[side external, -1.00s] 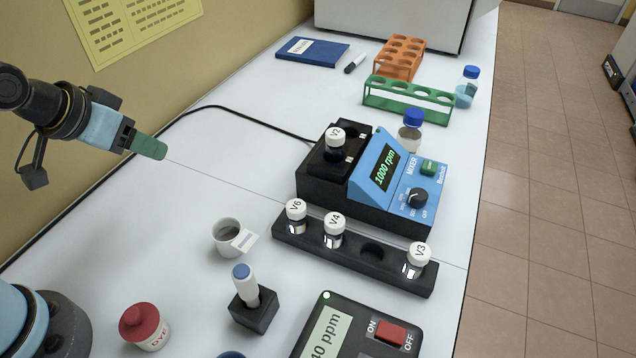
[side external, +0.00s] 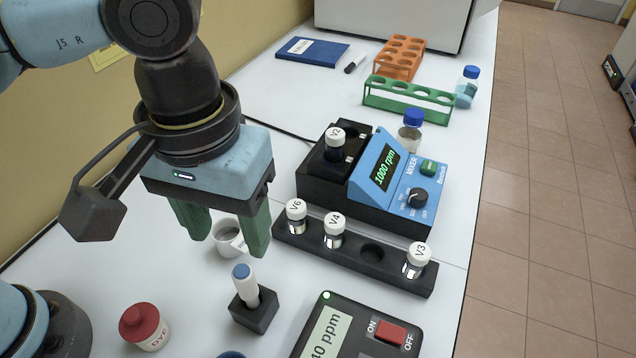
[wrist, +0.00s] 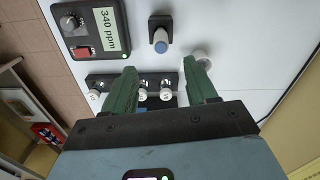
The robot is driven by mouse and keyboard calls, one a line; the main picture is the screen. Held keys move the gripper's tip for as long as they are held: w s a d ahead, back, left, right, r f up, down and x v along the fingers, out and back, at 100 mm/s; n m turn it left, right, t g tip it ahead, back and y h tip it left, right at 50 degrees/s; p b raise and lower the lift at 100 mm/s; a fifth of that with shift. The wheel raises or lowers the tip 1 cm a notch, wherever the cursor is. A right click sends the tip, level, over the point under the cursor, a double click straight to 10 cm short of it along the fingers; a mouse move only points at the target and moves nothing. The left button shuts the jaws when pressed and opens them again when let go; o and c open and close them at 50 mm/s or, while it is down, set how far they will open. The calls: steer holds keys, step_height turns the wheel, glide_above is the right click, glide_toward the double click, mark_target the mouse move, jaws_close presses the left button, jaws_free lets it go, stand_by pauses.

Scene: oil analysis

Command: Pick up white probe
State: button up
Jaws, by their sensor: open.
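The white probe (side external: 246,285) has a blue top and stands nearly upright in a small black holder (side external: 254,313) on the bench. In the wrist view the probe (wrist: 160,38) shows from above, ahead of and between my fingers. My gripper (side external: 228,232) has green fingers that are apart with nothing between them. In the side view it hangs above and behind the probe, near the white cup. In the wrist view the open fingers (wrist: 163,85) also show, with the vial rack (wrist: 110,82) beyond them partly hidden.
A white cup (side external: 229,238) stands close behind my fingers. A black rack (side external: 300,250) with vials V6, V4 and V3 is to the right. A meter (side external: 345,345) and a red-capped jar (side external: 145,328) flank the holder. The mixer (side external: 375,190) stands farther back.

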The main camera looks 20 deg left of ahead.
mark_target(242, 270)
steer(key=shift+f, duration=5.6)
steer(key=shift+a, duration=0.1)
jaws_close()
steer(key=shift+r, duration=0.2)
